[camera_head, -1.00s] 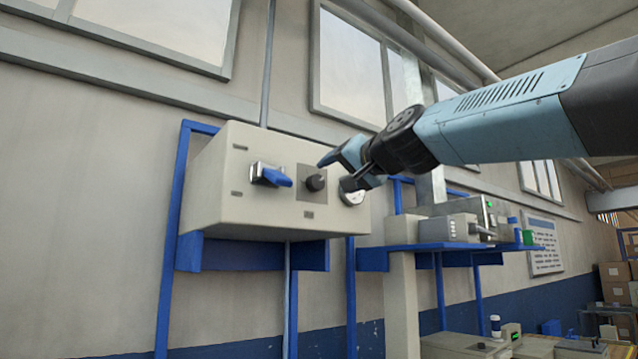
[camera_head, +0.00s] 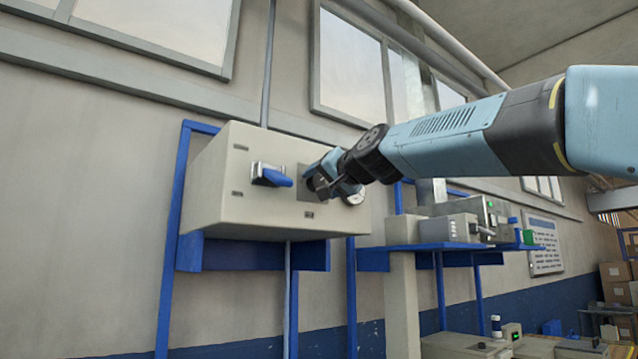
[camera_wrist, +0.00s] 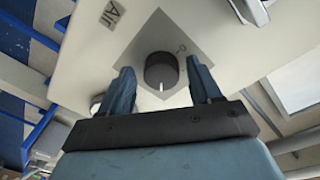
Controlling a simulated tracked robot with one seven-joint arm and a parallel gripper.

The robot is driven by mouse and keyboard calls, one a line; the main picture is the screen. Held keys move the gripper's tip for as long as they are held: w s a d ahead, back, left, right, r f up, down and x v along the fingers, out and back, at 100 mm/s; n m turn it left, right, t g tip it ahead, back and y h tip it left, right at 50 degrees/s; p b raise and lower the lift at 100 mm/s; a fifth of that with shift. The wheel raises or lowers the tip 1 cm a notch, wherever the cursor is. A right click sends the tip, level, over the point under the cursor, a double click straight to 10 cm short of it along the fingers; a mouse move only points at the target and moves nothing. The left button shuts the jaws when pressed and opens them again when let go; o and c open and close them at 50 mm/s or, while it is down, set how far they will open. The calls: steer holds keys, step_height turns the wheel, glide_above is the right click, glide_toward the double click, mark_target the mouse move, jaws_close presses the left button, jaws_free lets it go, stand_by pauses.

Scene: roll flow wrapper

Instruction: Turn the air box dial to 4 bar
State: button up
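The beige air box (camera_head: 225,190) hangs on a blue frame on the wall. Its black round dial (camera_wrist: 161,70) sits on a grey square plate (camera_wrist: 185,97) in the wrist view, with a white pointer line on the side toward my gripper. My gripper (camera_wrist: 163,82) is open, with one blue finger on each side of the dial and gaps visible between; contact is not seen. In the head view my gripper (camera_head: 318,182) is at the box front and hides the dial. The round gauge (camera_head: 355,197) is partly covered by my gripper; its reading is too small to tell.
A blue lever handle (camera_head: 272,178) sticks out of the box front, left of my gripper. To the right, a blue shelf (camera_head: 455,246) carries grey devices (camera_head: 450,228). An "Air" label (camera_wrist: 112,14) is near the dial plate.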

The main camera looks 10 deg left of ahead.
steer(key=c, duration=0.9)
steer(key=shift+f+n, duration=0.15)
steer(key=shift+n, duration=1.55)
steer(key=o, duration=0.8)
steer(key=shift+w+d, duration=0.1)
steer(key=shift+o, duration=1.3)
steer(key=v, duration=1.3)
steer(key=shift+s+d, duration=0.3)
steer(key=shift+f, duration=0.1)
